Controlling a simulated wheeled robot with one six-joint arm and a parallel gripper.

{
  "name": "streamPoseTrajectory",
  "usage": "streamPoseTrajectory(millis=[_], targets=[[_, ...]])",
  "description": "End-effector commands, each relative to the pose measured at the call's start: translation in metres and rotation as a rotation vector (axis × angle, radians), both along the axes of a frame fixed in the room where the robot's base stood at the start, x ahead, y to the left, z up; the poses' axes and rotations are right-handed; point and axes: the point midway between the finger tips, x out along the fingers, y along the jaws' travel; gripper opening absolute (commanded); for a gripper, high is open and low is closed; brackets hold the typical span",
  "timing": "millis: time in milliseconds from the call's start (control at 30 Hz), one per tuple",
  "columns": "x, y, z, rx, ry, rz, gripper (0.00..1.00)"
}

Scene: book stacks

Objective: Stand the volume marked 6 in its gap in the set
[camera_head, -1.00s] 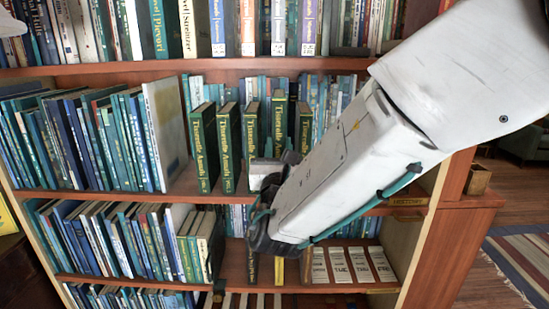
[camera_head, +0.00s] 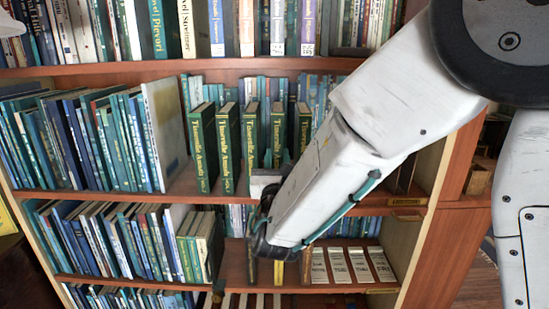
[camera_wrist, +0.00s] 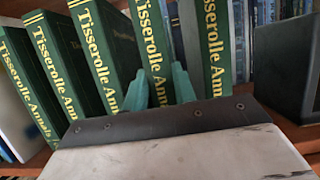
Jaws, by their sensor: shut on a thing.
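A row of matching dark green volumes with gold titles stands on the middle shelf: first (camera_head: 203,148), second (camera_head: 228,148), third (camera_head: 250,135), fourth (camera_head: 278,130) and fifth (camera_head: 303,128). In the wrist view, my gripper (camera_wrist: 161,88) has its green fingers on both sides of the fourth volume (camera_wrist: 151,40), shut on it. It stands upright between the third volume (camera_wrist: 98,45) and the fifth volume (camera_wrist: 212,45), its top about level with theirs. Its lower spine is hidden behind my gripper. No volume number is legible, so I cannot read a 6.
A large pale book (camera_head: 165,130) leans left of the set. A dark block (camera_wrist: 285,68) stands to the right in the wrist view. Smaller books fill the back of the shelf. White-labelled volumes (camera_head: 360,265) stand on the shelf below.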

Motion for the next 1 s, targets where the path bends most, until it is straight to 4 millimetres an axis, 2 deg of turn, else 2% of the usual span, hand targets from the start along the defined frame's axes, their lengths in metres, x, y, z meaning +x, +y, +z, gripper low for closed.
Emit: streamPoseTrajectory(millis=[33, 100, 500, 633, 1000], targets=[[0.0, 0.0, -0.001, 0.0, 0.0, 0.0, 0.3], [0.0, 0.0, -0.001, 0.0, 0.0, 0.0, 0.49], [-0.003, 0.001, 0.002, -0.001, 0.002, 0.002, 0.49], [-0.023, 0.002, -0.006, -0.002, 0.003, 0.002, 0.49], [-0.094, 0.005, -0.032, -0.002, 0.002, 0.003, 0.49]])
